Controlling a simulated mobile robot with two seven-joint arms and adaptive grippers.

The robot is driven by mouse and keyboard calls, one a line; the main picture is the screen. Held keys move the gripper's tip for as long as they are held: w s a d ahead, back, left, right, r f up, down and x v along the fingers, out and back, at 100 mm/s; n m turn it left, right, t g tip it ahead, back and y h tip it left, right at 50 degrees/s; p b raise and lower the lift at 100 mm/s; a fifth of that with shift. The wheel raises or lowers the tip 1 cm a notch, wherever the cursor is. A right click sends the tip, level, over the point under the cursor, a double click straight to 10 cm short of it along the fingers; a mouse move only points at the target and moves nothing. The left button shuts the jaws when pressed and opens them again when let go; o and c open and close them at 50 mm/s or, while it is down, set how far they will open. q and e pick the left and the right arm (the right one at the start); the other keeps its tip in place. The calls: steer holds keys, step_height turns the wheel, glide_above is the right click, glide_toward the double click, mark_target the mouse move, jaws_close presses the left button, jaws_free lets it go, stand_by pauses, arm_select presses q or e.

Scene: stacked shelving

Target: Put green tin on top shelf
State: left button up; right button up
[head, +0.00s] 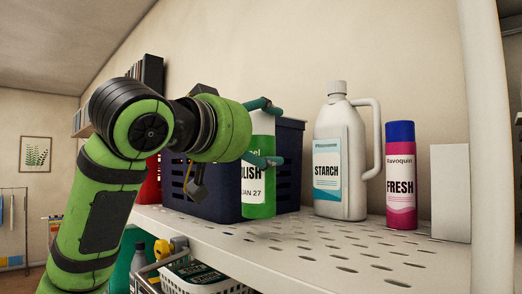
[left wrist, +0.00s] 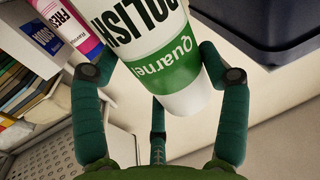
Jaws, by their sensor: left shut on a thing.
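The green tin (head: 257,196), with a white band and the word "POLISH", is upright at the shelf, in front of the dark blue crate. It also shows large in the left wrist view (left wrist: 178,62). My left gripper (head: 264,132) is shut on it, with fingers on both sides in the left wrist view (left wrist: 160,75). The tin's base is over or on the white perforated shelf (head: 330,250); I cannot tell whether it touches. My right gripper is not in view.
The dark blue crate (head: 290,165) stands behind the tin. To the right stand a white starch jug (head: 330,140), a pink-and-blue spray can (head: 401,190), a white box (head: 450,190) and a shelf post (head: 485,120). A white basket (head: 205,283) sits below. The shelf's front is clear.

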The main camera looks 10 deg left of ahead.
arm_select(q)
step_height(320, 180, down, 3)
steer(key=shift+s+p, duration=0.15)
steer(key=shift+p, duration=0.4)
steer(key=shift+w+a+f, duration=0.1)
steer(key=shift+w+f, duration=0.1)
steer(key=shift+s+f, duration=0.15)
steer(key=shift+s, duration=0.05)
steer(key=o, duration=1.4)
steer(key=shift+d, duration=0.2)
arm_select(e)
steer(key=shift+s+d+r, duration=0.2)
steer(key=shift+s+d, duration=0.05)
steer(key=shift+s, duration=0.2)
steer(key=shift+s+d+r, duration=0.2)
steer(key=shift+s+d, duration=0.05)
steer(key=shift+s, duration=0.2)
arm_select(q)
steer(key=shift+w+a, duration=0.1)
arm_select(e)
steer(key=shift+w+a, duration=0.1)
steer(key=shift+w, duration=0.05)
